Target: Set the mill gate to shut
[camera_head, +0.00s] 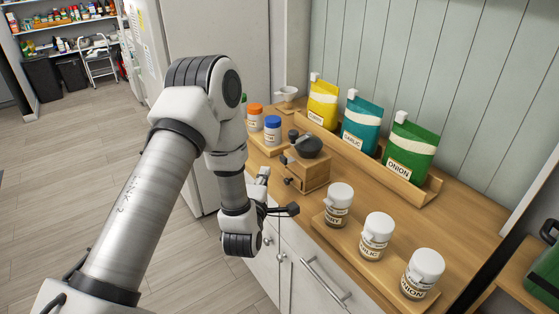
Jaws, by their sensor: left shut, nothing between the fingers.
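The mill (309,170) is a wooden box with a dark bowl-shaped top and a crank, standing on the wooden counter near its front edge. A small dark knob (289,182) shows low on its front face. I cannot tell whether this belongs to the gate or how the gate is set. My left gripper (291,209) is shut and empty, in front of and below the mill, apart from it near the counter's front edge. My left arm hides part of the counter's left end. My right gripper is not in view.
Three white-lidded jars (376,237) stand on a board at the right front. Yellow, teal and green pouches (411,153) stand in a wooden rack behind. Orange- and blue-capped jars (272,130) stand left of the mill. White drawers (310,285) are below.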

